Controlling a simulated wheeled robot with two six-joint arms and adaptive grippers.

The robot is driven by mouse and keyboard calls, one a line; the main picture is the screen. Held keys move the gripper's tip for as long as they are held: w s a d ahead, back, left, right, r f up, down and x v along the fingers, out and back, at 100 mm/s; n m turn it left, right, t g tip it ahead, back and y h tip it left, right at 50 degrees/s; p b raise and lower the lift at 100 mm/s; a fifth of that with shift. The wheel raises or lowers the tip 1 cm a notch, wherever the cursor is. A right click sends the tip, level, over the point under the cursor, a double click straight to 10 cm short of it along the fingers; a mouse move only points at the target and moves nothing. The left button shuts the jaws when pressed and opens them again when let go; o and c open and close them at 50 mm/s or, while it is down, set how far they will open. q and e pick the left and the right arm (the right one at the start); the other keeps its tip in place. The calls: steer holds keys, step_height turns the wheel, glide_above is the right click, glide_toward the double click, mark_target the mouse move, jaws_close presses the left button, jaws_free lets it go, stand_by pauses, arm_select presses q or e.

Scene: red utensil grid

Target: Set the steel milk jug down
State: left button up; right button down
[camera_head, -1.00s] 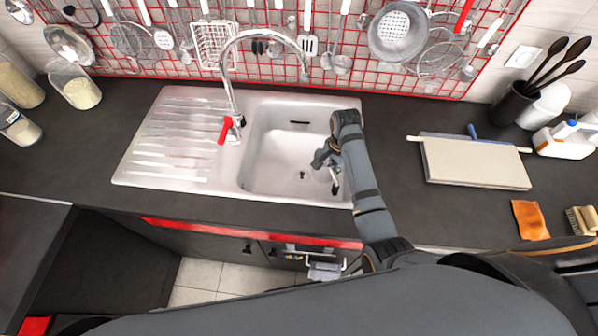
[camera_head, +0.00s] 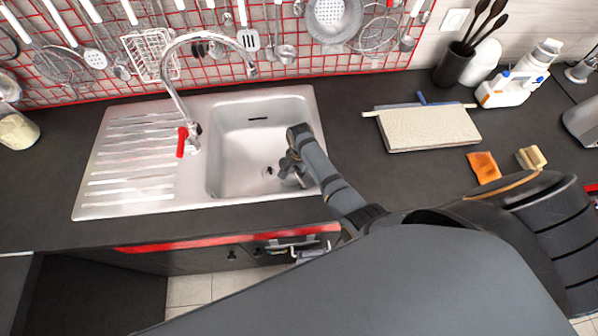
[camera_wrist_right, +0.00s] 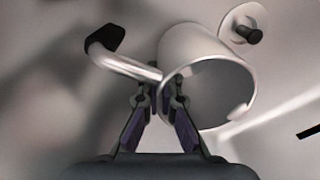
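The steel milk jug (camera_wrist_right: 190,60) is a shiny cylinder in the right wrist view, its open mouth facing toward the camera and to the lower right. A bright handle bar (camera_wrist_right: 130,66) with a dark end reaches to its left. My right gripper (camera_wrist_right: 160,95) has its fingertips close together at the jug's rim and handle, and looks shut on it. In the head view my right gripper (camera_head: 291,168) is low in the right part of the sink bowl (camera_head: 235,150). The jug is small there and mostly hidden by the gripper. My left gripper is out of view.
A tap (camera_head: 170,75) with a red lever stands left of the bowl, beside the ribbed drainer (camera_head: 130,160). A drain (camera_wrist_right: 243,24) lies near the jug. A board (camera_head: 428,128), orange cloth (camera_head: 484,167) and brush (camera_head: 530,157) are on the right counter.

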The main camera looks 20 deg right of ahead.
steer(key=shift+f, duration=0.15)
steer(key=c, duration=1.5)
jaws_free()
step_height(320, 180, up, 12)
steer(key=shift+r, duration=0.2)
